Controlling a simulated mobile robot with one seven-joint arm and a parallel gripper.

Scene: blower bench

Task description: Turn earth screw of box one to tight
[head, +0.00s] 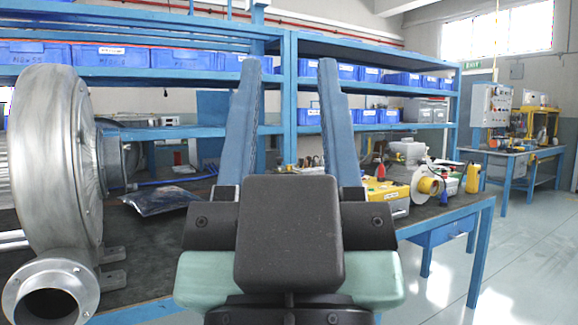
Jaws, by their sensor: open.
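No earth screw can be made out, and I cannot tell which thing is box one. A grey box with red buttons (492,105) stands on a far bench at the right. My gripper's dark body hides part of the near bench.
A large metal blower (62,150) stands at left on the dark bench (150,245). A dark bag (160,199) lies beside it. Yellow and grey equipment (390,190) stands at the right end. Blue shelves (185,77) hold several blue bins behind. The floor (520,250) at right is clear.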

